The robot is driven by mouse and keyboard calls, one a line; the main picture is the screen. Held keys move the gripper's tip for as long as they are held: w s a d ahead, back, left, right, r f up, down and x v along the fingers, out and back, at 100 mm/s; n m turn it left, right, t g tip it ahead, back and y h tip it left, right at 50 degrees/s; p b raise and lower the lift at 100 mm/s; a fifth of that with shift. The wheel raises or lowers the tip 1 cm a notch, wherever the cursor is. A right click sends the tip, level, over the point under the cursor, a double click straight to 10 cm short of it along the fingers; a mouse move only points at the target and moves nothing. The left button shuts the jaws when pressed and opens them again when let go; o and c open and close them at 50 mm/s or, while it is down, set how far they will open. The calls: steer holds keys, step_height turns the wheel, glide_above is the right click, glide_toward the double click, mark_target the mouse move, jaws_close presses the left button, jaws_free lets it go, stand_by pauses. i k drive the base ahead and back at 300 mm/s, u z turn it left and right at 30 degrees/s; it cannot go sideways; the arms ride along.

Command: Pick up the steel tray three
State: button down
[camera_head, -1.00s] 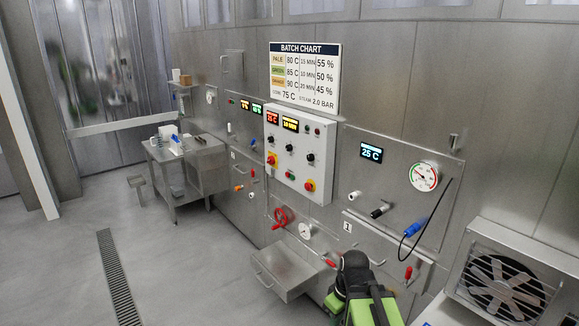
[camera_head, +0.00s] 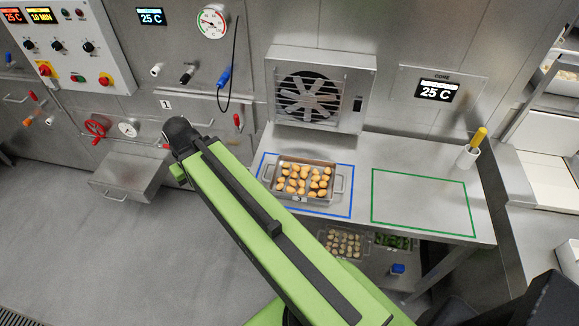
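A steel tray (camera_head: 333,191) with side handles stands on the steel table inside a blue outline. It holds several orange filled pasta pieces in rows, and a small tag on its front is too small to read. Below the table, a second tray (camera_head: 345,258) holds pale pieces, and another tray (camera_head: 393,241) with green pieces is partly hidden. I cannot tell by number which tray is three. My green arm crosses the view in front of the table, left of the orange tray. My gripper is not clearly visible.
A green outline (camera_head: 424,202) marks an empty area right of the tray. A fan unit (camera_head: 310,92) stands behind the tray. A blue object (camera_head: 398,268) lies below. Open floor is at left.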

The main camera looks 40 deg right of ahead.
mark_target(295, 179)
steer(key=z, duration=1.25)
steer(key=k, duration=1.2)
steer(key=u, duration=1.35)
steer(key=i, duration=1)
steer(key=z, duration=0.05)
